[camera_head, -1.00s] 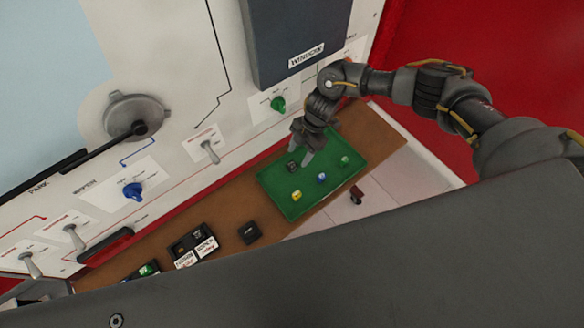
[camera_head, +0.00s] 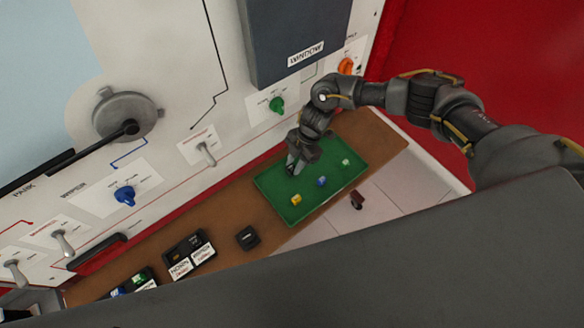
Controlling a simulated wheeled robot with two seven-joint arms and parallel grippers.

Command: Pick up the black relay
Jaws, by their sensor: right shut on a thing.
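The black relay (camera_head: 291,167) is at the left back part of the green tray (camera_head: 273,194), mostly hidden by my gripper's fingers. My right gripper (camera_head: 294,167) comes down over the tray from the arm on the right and is shut on the black relay. I cannot tell whether the relay is clear of the tray floor. My left gripper is not in view.
On the tray are a yellow piece (camera_head: 296,199), a blue piece (camera_head: 321,181) and a green piece (camera_head: 346,162). A black block (camera_head: 248,237) and labelled black holders (camera_head: 187,252) sit on the brown shelf (camera_head: 222,222). The white switch panel (camera_head: 160,75) rises behind.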

